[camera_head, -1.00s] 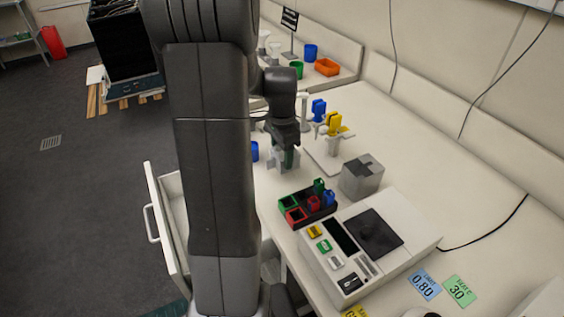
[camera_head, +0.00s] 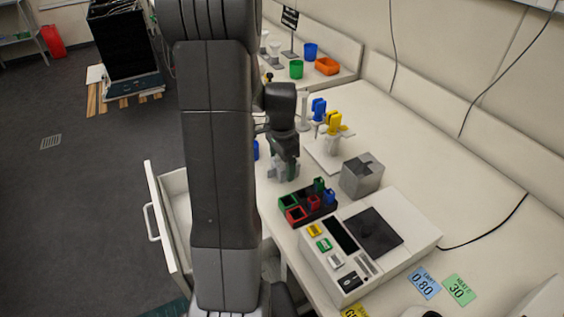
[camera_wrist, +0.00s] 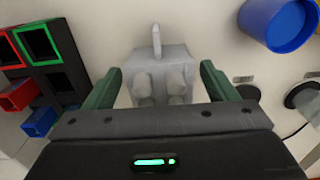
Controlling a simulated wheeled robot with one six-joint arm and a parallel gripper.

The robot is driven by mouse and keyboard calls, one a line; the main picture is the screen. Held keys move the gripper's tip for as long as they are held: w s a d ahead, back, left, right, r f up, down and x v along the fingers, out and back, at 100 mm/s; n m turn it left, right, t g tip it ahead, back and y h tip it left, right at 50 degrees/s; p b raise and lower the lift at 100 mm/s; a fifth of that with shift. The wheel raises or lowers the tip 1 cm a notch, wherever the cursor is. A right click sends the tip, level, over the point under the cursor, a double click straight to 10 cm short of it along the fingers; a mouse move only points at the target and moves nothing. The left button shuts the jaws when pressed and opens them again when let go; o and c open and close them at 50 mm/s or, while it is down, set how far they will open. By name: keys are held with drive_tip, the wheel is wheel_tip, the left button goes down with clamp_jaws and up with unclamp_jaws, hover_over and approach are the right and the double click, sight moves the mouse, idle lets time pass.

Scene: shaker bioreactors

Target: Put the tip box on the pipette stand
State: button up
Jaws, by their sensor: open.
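My gripper (camera_head: 285,166) is low over the bench, and its green fingers are spread wide in the wrist view (camera_wrist: 160,88). Between them is a pale grey block (camera_wrist: 158,72) with two rounded knobs and an upright tab. A gap shows on each side of it. In the head view, the pale block (camera_head: 283,172) is partly hidden by my gripper. I cannot tell for sure whether it is the tip box. The pipette stand (camera_head: 322,157) is just to the right, a pale plate and post holding a blue pipette (camera_head: 319,108) and a yellow pipette (camera_head: 334,122).
A black rack (camera_head: 308,205) with green, red and blue holders is in front. A grey cube (camera_head: 362,176) and a white device (camera_head: 370,242) stand to its right. A blue cup (camera_wrist: 280,22) is near my gripper. An open drawer (camera_head: 168,225) juts out left. The bench's back right is clear.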

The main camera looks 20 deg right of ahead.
wheel_tip(320, 180, up, 12)
drive_tip(key=shift+r, duration=0.15)
idle(0.4)
drive_tip(key=o, duration=0.5)
drive_tip(key=shift+c, duration=0.2)
drive_tip(key=shift+s, duration=0.1)
